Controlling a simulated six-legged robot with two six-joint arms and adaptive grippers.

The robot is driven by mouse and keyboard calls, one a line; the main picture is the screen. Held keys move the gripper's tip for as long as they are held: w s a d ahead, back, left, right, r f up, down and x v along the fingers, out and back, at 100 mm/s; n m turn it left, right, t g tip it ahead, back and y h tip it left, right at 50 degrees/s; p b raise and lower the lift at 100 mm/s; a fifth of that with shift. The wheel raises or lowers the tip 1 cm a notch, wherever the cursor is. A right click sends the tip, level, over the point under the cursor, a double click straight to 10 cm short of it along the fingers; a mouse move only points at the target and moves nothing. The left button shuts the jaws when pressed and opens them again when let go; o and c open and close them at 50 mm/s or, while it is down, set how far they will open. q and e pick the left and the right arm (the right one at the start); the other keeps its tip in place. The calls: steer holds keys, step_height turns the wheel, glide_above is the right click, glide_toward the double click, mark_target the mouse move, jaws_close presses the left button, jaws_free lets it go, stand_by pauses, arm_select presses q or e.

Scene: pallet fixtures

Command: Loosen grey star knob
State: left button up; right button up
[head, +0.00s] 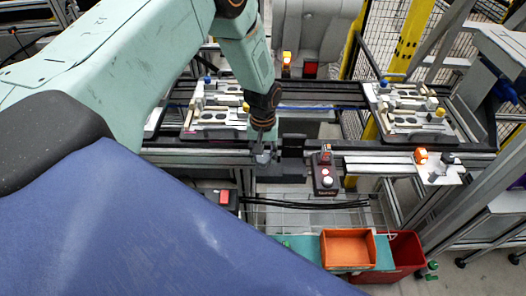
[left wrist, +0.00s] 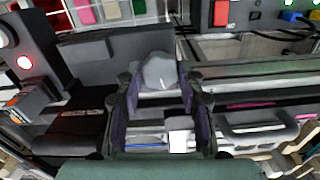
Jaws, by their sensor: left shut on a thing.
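The grey star knob (left wrist: 159,70) shows between the fingertips of my left gripper (left wrist: 159,82) in the left wrist view. In the head view, my left gripper (head: 264,138) reaches down from above to the front rail of the line, and the knob (head: 262,158) shows just below its fingers. The gripper is shut on the knob. The lower part of the knob and whatever it is fixed to are hidden. My right gripper is in neither view.
A dark button box (head: 325,180) stands just right of the knob, and a box with a red button (head: 225,197) lies to the left. Pallet fixtures (head: 212,125) (head: 413,122) sit on the rails behind. An orange bin (head: 348,250) and a red bin (head: 398,262) are in front.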

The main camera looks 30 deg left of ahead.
arm_select(q)
steer(key=shift+w+r+n, duration=0.1)
steer(key=shift+r+n, duration=0.05)
steer(key=shift+n, duration=0.45)
steer(key=shift+n+p, duration=0.3)
steer(key=o, duration=1.2)
